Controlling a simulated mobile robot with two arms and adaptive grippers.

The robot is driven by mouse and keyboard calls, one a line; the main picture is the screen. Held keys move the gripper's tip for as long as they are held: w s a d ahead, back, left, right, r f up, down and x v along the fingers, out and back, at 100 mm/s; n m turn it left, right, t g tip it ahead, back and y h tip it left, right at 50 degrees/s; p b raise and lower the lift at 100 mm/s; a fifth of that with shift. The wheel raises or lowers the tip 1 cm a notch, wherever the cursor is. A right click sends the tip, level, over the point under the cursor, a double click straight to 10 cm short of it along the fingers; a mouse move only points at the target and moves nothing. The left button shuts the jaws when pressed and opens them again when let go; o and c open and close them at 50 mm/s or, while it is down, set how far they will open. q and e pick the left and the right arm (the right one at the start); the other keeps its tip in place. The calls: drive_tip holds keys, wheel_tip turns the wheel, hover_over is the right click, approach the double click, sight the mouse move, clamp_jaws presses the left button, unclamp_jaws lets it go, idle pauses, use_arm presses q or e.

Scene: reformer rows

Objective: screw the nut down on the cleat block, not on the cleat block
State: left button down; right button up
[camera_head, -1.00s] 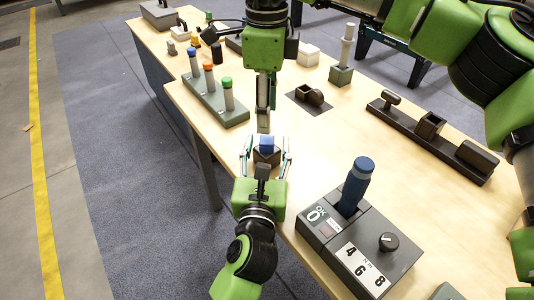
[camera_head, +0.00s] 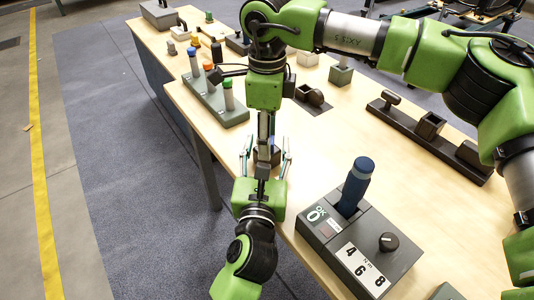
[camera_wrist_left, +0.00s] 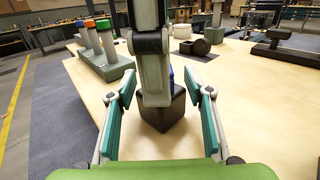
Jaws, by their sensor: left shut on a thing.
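A dark block (camera_head: 275,155) stands on the near edge of the bench, between the fingers of my left gripper (camera_head: 264,160). In the left wrist view the block (camera_wrist_left: 162,112) sits upright between my teal finger pads, and my left gripper (camera_wrist_left: 162,95) is shut on it. A blue piece (camera_wrist_left: 171,76), perhaps the nut, shows only as a sliver at the block's top. My right gripper (camera_head: 265,143) points straight down over the block and hides most of the blue piece. Its fingers are seen edge-on, so their opening is unclear.
A grey station (camera_head: 365,250) with a blue-handled tool (camera_head: 356,184) and a dial stands at the near right. A rack (camera_head: 208,98) of capped tools is at the left. A dark fixture bar (camera_head: 430,135) lies at the right.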

drive_tip(key=shift+f, duration=0.25)
clamp_jaws()
drive_tip(key=shift+c, duration=0.3)
unclamp_jaws()
drive_tip(key=shift+r, duration=0.1)
